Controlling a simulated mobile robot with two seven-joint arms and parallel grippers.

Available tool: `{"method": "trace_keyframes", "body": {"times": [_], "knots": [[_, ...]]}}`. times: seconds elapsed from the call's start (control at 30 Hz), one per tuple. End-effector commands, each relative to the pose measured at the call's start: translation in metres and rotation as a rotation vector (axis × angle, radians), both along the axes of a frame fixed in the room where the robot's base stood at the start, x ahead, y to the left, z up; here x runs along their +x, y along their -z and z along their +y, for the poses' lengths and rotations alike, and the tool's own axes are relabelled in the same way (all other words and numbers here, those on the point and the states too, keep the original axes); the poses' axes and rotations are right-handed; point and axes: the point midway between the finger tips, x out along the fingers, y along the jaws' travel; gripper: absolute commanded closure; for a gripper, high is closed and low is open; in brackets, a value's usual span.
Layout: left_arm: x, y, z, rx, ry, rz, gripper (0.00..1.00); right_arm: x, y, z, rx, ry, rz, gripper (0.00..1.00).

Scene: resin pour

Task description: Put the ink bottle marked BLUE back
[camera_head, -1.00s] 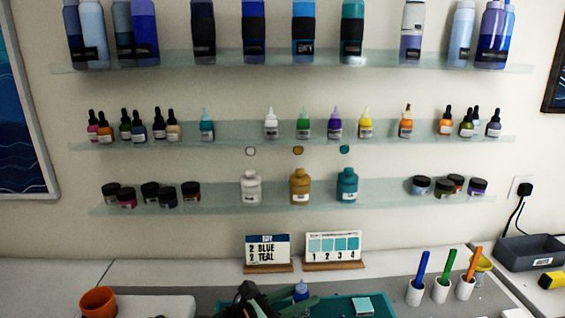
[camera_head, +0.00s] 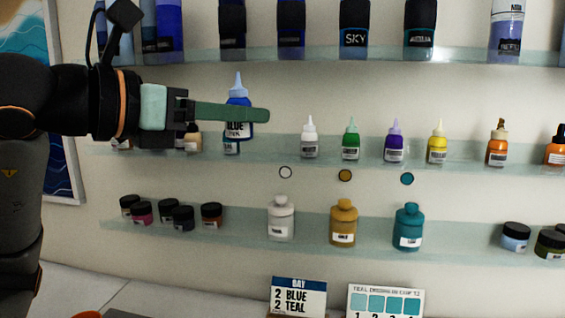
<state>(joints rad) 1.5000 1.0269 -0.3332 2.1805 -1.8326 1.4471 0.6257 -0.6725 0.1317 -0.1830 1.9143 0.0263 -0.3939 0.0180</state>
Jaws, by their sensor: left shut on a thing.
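The blue ink bottle (camera_head: 238,91), with a pale blue pointed cap and a label reading BLUE, is upright in my left gripper (camera_head: 242,112). The gripper's green fingers are shut on it, and the near finger crosses in front of its middle. It is held up in front of the middle glass shelf (camera_head: 275,148). A teal-blue bottle (camera_head: 231,148) stands on that shelf behind it, mostly hidden. To its right the shelf is bare up to a white-capped bottle (camera_head: 309,140). My right gripper is out of view.
Green (camera_head: 350,140), purple (camera_head: 395,143) and yellow (camera_head: 437,144) bottles stand farther right on the middle shelf. Large bottles, including SKY (camera_head: 354,38), stand above. Jars and a grey-white bottle (camera_head: 281,220) stand on the lower shelf. A card (camera_head: 299,298) reads 2 BLUE, 2 TEAL.

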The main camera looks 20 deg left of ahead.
Motion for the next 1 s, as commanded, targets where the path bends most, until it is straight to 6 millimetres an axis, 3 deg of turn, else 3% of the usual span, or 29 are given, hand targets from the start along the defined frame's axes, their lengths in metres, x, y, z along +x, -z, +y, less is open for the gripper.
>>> {"method": "trace_keyframes", "body": {"times": [0.07,0.17,0.7,0.93,1.0], "knots": [[-0.006,-0.003,0.005,-0.001,-0.021,-0.001,1.0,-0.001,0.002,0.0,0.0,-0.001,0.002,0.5],[0.002,-0.004,0.01,-0.003,-0.031,0.007,1.0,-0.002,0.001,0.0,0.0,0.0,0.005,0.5],[0.138,-0.007,0.044,-0.004,-0.03,0.008,1.0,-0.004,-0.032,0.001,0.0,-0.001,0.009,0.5],[0.186,-0.006,0.056,-0.003,-0.029,0.008,1.0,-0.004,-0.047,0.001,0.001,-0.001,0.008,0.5],[0.183,0.013,0.056,0.003,-0.03,0.008,1.0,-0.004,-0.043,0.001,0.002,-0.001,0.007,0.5]]}}
